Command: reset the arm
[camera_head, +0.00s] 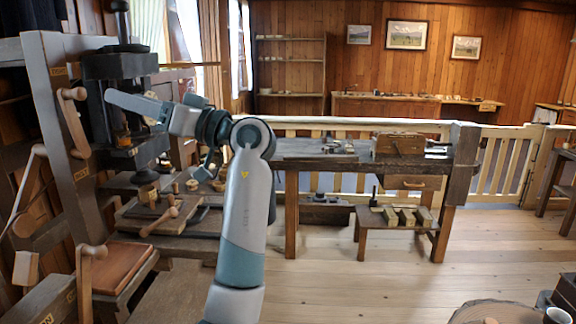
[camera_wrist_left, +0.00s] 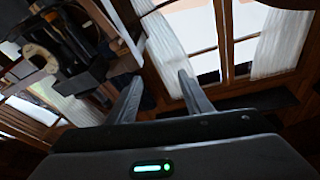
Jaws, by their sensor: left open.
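My left arm (camera_head: 243,205) rises from the bottom middle of the head view and bends to the left at its upper joint. My left gripper (camera_head: 130,103) is held high at the left, in front of the dark press-like machine (camera_head: 118,70). In the left wrist view, the two fingers of the left gripper (camera_wrist_left: 157,88) stand apart with nothing between them. That view looks toward curtained windows (camera_wrist_left: 225,40), with dark machine parts at upper left. My right gripper is not in view.
A low bench with small turned wooden pieces (camera_head: 192,185) lies below the gripper. Wooden cranks (camera_head: 70,115) stand at the far left. A workbench (camera_head: 300,149) stands behind my arm in front of a pale railing. The floor (camera_head: 370,280) at right is mostly clear.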

